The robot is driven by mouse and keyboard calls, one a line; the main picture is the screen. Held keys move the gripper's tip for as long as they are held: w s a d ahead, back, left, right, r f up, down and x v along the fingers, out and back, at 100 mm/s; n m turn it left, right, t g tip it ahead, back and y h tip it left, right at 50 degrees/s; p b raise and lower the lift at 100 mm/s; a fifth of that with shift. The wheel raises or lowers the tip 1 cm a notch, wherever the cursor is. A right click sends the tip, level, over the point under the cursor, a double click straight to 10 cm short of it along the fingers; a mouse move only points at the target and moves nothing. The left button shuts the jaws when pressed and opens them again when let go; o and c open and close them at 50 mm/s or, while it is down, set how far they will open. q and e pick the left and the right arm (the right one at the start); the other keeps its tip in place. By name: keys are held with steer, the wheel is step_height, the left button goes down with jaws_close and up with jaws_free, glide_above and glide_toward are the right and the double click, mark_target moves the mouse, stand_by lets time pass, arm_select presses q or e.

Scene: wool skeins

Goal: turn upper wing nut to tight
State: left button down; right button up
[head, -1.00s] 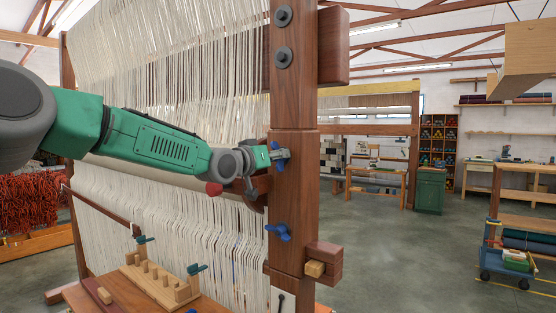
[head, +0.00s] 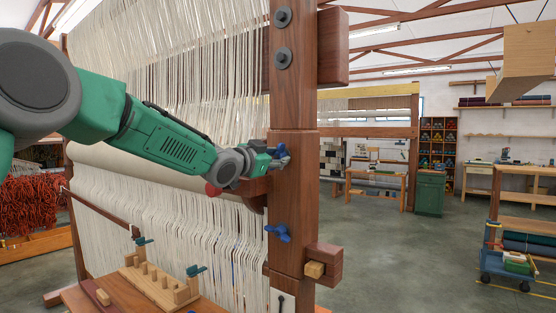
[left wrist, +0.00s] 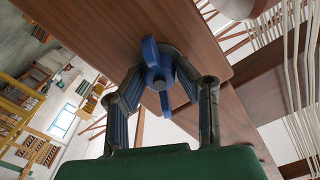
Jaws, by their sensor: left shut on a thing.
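The upper wing nut (left wrist: 158,72) is blue and sits on the wooden loom post (head: 294,200). In the left wrist view its wings stand between the two fingers of my left gripper (left wrist: 165,90), which is shut on it. In the head view my left gripper (head: 279,157) reaches the post from the left and mostly hides this nut. A lower blue wing nut (head: 278,233) shows on the same post, below the gripper and apart from it. My right gripper is not in view.
Pale warp threads (head: 170,190) hang close behind my left arm. A wooden block (head: 323,262) juts from the post at lower right. A pegged board (head: 160,283) lies at lower left. The floor (head: 400,260) right of the post is clear.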

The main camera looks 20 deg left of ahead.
arm_select(q)
steer(key=shift+f+m, duration=0.3)
steer(key=shift+f, duration=0.1)
steer(key=c, duration=1.2)
jaws_free()
steer(key=shift+r, duration=0.1)
steer(key=shift+a+r, duration=0.1)
steer(key=shift+s, duration=0.1)
steer(key=shift+s+a+r, duration=0.1)
steer(key=shift+s, duration=0.15)
steer(key=v, duration=1.1)
steer(key=shift+f, duration=0.2)
